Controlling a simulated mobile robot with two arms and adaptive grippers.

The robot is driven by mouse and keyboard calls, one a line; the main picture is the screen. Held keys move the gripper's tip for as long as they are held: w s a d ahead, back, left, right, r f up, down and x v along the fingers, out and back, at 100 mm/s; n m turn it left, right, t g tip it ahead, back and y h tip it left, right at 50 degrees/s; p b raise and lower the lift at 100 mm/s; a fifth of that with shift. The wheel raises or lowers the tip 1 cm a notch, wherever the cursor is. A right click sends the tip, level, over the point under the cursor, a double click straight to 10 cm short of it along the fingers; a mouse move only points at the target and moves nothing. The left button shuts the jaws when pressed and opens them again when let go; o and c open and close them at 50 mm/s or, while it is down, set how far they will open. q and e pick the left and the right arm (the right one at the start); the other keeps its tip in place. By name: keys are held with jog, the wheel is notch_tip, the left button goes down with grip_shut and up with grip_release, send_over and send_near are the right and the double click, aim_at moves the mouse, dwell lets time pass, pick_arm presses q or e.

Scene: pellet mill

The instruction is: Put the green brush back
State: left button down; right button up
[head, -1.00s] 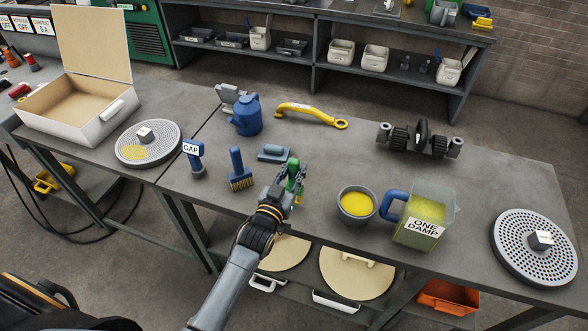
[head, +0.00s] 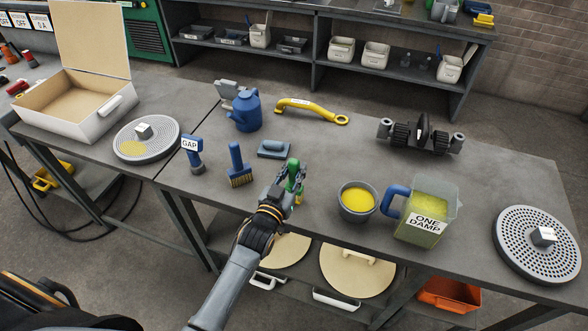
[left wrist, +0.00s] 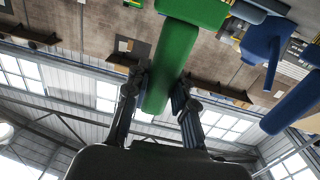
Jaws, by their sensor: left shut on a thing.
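The green brush (head: 293,174) is upright in my left gripper (head: 287,189), near the front edge of the grey table. Its short yellow bristles point down; I cannot tell whether they touch the tabletop. In the left wrist view the green handle (left wrist: 171,67) lies between the two fingers of the left gripper (left wrist: 158,92), which are shut on it. A blue brush (head: 238,166) with yellowish bristles stands to the left of the gripper. My right gripper is not in view.
A grey bowl of yellow powder (head: 357,202) and a jug labelled ONE DAMP (head: 427,212) stand to the right. The GAP tool (head: 192,154) stands further left. The tabletop between block and roller assembly (head: 420,137) is mostly clear.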

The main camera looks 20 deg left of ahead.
pick_arm(q)
jog(key=shift+f, duration=0.2)
dwell(0.5)
jog(key=c, duration=1)
grip_release()
jog(key=shift+c, duration=0.2)
jog(key=shift+o, duration=0.2)
jog(key=o, duration=1)
jog(key=shift+s, duration=0.15)
